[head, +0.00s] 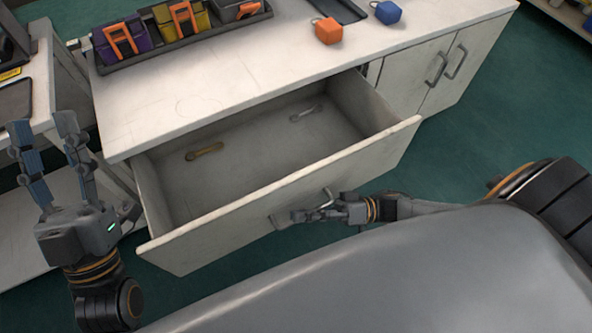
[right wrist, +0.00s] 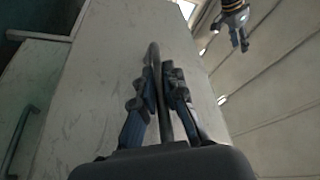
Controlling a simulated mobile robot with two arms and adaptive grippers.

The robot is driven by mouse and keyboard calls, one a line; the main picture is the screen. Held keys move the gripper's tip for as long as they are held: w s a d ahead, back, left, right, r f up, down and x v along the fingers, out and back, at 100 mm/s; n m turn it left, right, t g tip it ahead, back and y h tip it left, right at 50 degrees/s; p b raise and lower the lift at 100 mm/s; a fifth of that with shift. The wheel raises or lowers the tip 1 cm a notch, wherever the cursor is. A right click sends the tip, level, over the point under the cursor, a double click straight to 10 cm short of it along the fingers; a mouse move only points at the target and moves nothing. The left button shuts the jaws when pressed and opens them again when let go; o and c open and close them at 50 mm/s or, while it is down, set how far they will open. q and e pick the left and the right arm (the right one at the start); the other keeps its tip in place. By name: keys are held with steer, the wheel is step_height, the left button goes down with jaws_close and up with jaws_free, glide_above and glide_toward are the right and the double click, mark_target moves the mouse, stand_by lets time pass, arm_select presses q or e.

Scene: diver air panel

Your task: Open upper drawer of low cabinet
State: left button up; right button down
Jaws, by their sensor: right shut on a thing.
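The upper drawer (head: 290,200) of the low white cabinet (head: 210,105) stands pulled well out, its inside showing. A brass-coloured piece (head: 205,152) and a pale metal piece (head: 305,113) are inside it. My right gripper (head: 322,208) is at the drawer's front and is shut on the drawer handle (right wrist: 153,60), a grey bar that shows between the fingers in the right wrist view (right wrist: 162,85). My left gripper (head: 45,135) is raised, open and empty, left of the drawer. The handle is partly hidden by the right gripper in the head view.
Cabinet doors (head: 440,70) are shut at right. Green floor (head: 500,100) is clear right of the cabinet.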

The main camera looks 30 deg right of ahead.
arm_select(q)
steer(key=shift+w+d+f+g+y+p, duration=0.1)
steer(key=shift+w+f+g+y+p, duration=0.2)
steer(key=shift+w+f+g, duration=0.7)
steer(key=shift+w+d+f+g+y+p, duration=0.15)
steer(key=shift+w+f+g+y, duration=0.15)
steer(key=shift+w+f+g, duration=0.65)
arm_select(e)
steer(key=shift+s, duration=1.45)
arm_select(q)
steer(key=shift+s+f+t, duration=0.15)
steer(key=shift+f+t, duration=0.05)
steer(key=shift+t, duration=0.15)
arm_select(e)
steer(key=c, duration=1.4)
jaws_free()
steer(key=shift+d, duration=0.1)
steer(key=v, duration=1.2)
steer(key=shift+s, duration=0.1)
